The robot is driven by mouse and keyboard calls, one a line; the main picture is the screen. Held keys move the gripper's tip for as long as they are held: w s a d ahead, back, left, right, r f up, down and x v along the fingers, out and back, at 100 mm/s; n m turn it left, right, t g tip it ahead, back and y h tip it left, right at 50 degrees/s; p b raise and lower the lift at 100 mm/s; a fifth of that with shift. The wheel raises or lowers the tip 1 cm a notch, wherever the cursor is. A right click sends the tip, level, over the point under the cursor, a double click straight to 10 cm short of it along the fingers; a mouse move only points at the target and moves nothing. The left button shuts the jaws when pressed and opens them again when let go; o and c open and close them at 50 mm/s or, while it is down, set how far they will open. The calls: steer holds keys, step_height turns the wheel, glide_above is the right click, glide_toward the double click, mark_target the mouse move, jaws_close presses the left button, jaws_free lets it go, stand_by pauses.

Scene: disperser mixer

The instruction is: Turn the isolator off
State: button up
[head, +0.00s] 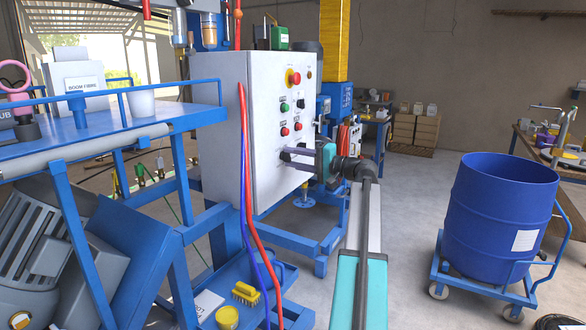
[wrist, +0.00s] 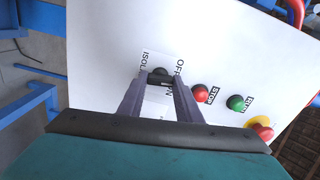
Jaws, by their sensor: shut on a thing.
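The isolator (wrist: 159,74) is a dark knob low on the front of a pale grey control cabinet (head: 225,130). In the wrist view, part of an ISOLATOR label shows beside it, with OFF and ON marks close by. My gripper (wrist: 160,78) is shut on the isolator, with one dark finger on each side of it. In the head view, my gripper (head: 291,157) reaches the cabinet front from the right. The fingers cover most of the knob there, and I cannot tell which mark it points to.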

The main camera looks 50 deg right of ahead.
steer(key=n+b, duration=0.3)
steer(key=b, duration=0.2)
steer(key=shift+f+n, duration=0.3)
steer(key=shift+n, duration=0.1)
steer(key=n+b, duration=0.2)
steer(key=b, duration=0.1)
steer(key=shift+r, duration=0.15)
steer(key=shift+r+n+b, duration=0.1)
steer(key=shift+n+b, duration=0.25)
steer(key=shift+n, duration=0.05)
steer(key=o, duration=1)
steer(key=shift+o, duration=0.2)
steer(key=shift+s, duration=0.1)
steer(key=v, duration=1.3)
steer(key=shift+s, duration=0.35)
